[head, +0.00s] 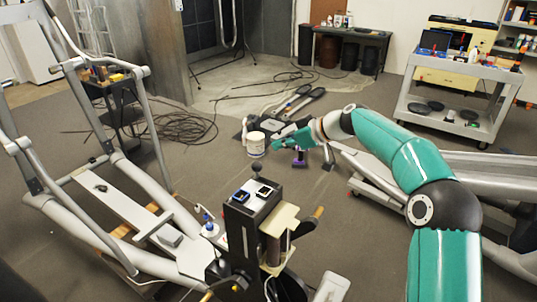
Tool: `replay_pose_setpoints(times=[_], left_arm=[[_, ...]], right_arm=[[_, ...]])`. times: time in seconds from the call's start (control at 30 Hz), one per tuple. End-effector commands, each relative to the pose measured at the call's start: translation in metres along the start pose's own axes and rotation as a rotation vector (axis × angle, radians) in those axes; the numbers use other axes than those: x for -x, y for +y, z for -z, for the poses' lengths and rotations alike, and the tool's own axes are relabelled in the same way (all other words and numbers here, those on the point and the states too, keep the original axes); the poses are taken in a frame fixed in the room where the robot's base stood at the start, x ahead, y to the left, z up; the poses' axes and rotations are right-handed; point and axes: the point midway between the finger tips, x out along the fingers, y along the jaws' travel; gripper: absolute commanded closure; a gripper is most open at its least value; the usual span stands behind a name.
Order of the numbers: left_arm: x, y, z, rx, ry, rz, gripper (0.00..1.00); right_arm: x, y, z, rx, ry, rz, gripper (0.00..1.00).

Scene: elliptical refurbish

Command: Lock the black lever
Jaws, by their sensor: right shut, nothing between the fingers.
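The fingertips are small and hard to make out. My left gripper is not in view.
The elliptical's grey frame (165,262) fills the left. A grey cart (462,88) with tools is at the back right. Black cables (185,127) lie on the floor.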

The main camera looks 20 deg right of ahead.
Motion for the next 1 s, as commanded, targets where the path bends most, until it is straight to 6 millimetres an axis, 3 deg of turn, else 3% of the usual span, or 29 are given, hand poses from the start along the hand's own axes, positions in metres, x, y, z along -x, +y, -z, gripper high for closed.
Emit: replay_pose_setpoints(times=[0.1, 0.3, 1.0], left_arm=[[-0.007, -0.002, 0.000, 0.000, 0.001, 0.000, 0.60], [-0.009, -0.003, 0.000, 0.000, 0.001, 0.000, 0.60], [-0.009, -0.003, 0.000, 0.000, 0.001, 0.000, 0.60]], right_arm=[[0.022, 0.001, -0.001, 0.000, 0.002, -0.005, 1.00], [0.042, 0.002, -0.001, -0.001, 0.001, -0.004, 1.00], [0.045, 0.002, -0.001, -0.001, 0.001, -0.004, 1.00]])
